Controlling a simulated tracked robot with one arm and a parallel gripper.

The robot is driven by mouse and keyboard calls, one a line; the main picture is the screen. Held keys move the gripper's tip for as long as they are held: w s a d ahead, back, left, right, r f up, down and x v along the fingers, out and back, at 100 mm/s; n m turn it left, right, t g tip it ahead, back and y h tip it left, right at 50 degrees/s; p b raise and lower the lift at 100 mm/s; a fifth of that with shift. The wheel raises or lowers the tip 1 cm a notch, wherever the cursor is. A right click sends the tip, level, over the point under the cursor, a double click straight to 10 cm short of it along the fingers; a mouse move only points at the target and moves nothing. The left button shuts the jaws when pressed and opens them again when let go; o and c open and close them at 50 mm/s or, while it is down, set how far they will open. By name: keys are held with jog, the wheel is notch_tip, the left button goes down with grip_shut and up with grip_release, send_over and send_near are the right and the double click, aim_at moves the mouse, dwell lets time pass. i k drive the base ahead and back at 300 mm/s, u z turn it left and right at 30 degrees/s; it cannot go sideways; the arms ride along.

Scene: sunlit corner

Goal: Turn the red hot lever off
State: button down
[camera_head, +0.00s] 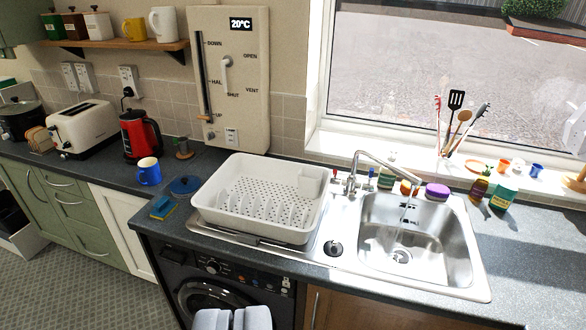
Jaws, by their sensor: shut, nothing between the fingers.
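The red hot lever (336,174) is a small red-tipped handle on the left side of the chrome tap (352,182), behind the steel sink (415,240). A blue-tipped lever (371,172) is on the tap's right side. The spout reaches over the basin, and a thin pale streak below its end looks like running water. My gripper (232,316) shows as two grey pads at the bottom edge, in front of the washing machine. It is shut and empty, well apart from the tap, to the lower left of it.
A white dish rack (207,205) stands on the drainer left of the tap. A blue mug (148,171), blue lid (186,185) and sponges (162,208) lie farther left. Bottles (480,188) stand right of the tap. A utensil holder is on the sill. Air above the basin is clear.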

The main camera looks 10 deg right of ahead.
aim_at(335, 179)
jog(key=u, duration=0.35)
jog(key=i, duration=1.6)
jog(key=z, duration=0.6)
